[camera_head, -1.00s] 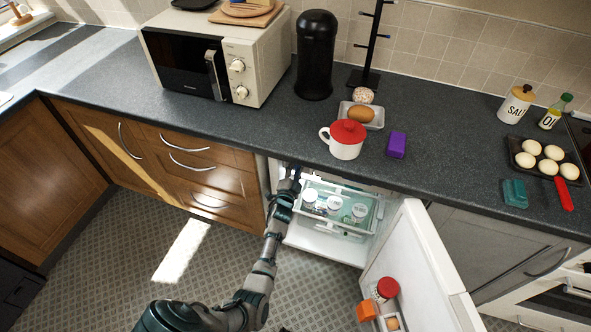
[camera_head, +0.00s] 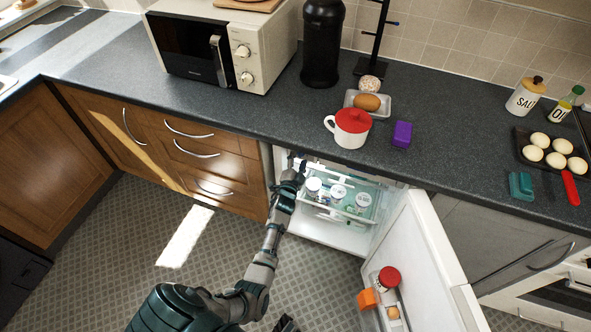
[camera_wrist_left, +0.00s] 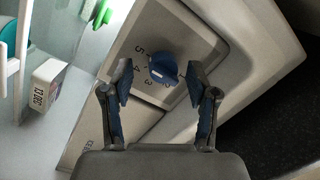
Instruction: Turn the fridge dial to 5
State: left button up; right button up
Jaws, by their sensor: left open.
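The blue fridge dial (camera_wrist_left: 163,68) sits on a pale panel in the left wrist view, with numbers including 5, 4 and 3 printed around its left and lower sides. The number it points to is not clear. My left gripper (camera_wrist_left: 158,83) is open, with one finger on each side of the dial's near side; contact cannot be told. In the head view my left gripper (camera_head: 297,168) reaches into the upper left of the open fridge (camera_head: 325,236), and the dial is hidden there. A dark tip at the bottom edge may be my right gripper (camera_head: 287,324).
The fridge door (camera_head: 432,255) stands open to the right, with a red-lidded jar (camera_head: 388,279) on it. A clear drawer (camera_head: 350,208) with several white-lidded jars is beside my left gripper. The counter (camera_head: 240,118) overhangs the fridge. A white box (camera_wrist_left: 45,86) shows inside.

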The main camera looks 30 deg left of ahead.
pick_arm(q)
jog(key=v, duration=1.1)
jog(key=shift+f, duration=0.15)
jog(key=s+d+f+n+g+h+p, duration=0.1)
jog(key=s+d+f+g+h+p, duration=0.2)
jog(key=s+f, duration=0.4)
jog(key=s+d+f+n+g+h+p, duration=0.15)
jog(key=s+d+f+g, duration=0.25)
jog(key=f, duration=0.5)
jog(key=s+d+f+n+g+p, duration=0.1)
jog(key=s+d+f+g, duration=0.1)
jog(key=s, duration=0.7)
jog(key=s+d+f+g+h+p, duration=0.1)
jog(key=s+d+f+g, duration=0.2)
jog(key=s+f, duration=0.3)
jog(key=s+d+f+n+g+h+p, duration=0.1)
jog(key=s+d+f+g, duration=0.2)
jog(key=s, duration=0.9)
jog(key=shift+s+d+f+n+p, duration=0.3)
jog(key=shift+f+n+p, duration=0.1)
jog(key=shift+f, duration=0.2)
pick_arm(e)
jog(key=s+f+g, duration=0.1)
jog(key=s+f, duration=0.1)
jog(key=f, duration=0.8)
jog(key=s+f, duration=0.3)
jog(key=f, duration=0.7)
jog(key=shift+s+d+g, duration=0.2)
jog(key=shift+d+g, duration=0.2)
jog(key=shift+d, duration=0.05)
